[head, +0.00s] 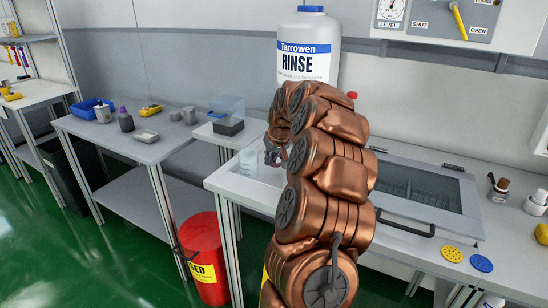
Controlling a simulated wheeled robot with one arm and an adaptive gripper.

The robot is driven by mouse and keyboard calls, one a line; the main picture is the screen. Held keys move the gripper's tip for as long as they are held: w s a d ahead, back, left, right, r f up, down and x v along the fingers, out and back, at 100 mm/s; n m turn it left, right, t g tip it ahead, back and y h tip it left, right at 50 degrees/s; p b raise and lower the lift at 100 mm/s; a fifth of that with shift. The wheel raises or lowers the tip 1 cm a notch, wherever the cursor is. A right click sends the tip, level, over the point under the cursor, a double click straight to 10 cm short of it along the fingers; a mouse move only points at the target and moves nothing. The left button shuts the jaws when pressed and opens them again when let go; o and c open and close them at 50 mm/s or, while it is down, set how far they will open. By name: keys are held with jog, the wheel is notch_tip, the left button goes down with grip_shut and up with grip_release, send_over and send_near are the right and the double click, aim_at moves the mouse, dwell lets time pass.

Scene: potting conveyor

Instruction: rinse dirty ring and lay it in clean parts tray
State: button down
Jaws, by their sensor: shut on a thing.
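My gripper (273,156) is small and dark in the view, partly behind my copper-coloured arm. It is low over the white bench, just right of a clear beaker (248,161). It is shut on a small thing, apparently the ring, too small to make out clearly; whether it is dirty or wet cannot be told. A large white bottle labelled RINSE (310,50) with a blue cap stands behind my arm. A small grey tray (145,136) lies on the left table; no tray is readably marked as clean parts.
A clear box with a dark base (228,122) stands left of the beaker. A glass-lidded unit (425,190) fills the bench at right. Yellow (452,254) and blue (481,263) discs lie near its front. A red bin (204,255) stands on the green floor.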

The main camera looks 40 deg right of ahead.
jog(key=shift+w+d+f+p, duration=0.15)
jog(key=shift+w+d, duration=0.1)
jog(key=shift+w, duration=0.35)
jog(key=shift+w+d+f+p, duration=0.1)
jog(key=shift+w+d, duration=0.1)
jog(key=shift+w, duration=0.4)
jog(key=shift+w+d+f+p, duration=0.15)
jog(key=shift+w+d, duration=0.1)
jog(key=shift+w, duration=0.35)
jog(key=shift+s+d, duration=0.1)
jog(key=shift+d, duration=0.15)
jog(key=shift+s+d, duration=0.1)
jog(key=shift+d, duration=0.2)
jog(key=shift+a, duration=0.15)
jog(key=shift+w+a+b, duration=0.2)
jog(key=shift+a+b, duration=0.1)
jog(key=shift+a, duration=0.1)
jog(key=shift+s+d, duration=0.1)
jog(key=shift+d, duration=0.1)
jog(key=shift+s+d, duration=0.1)
jog(key=shift+d, duration=0.25)
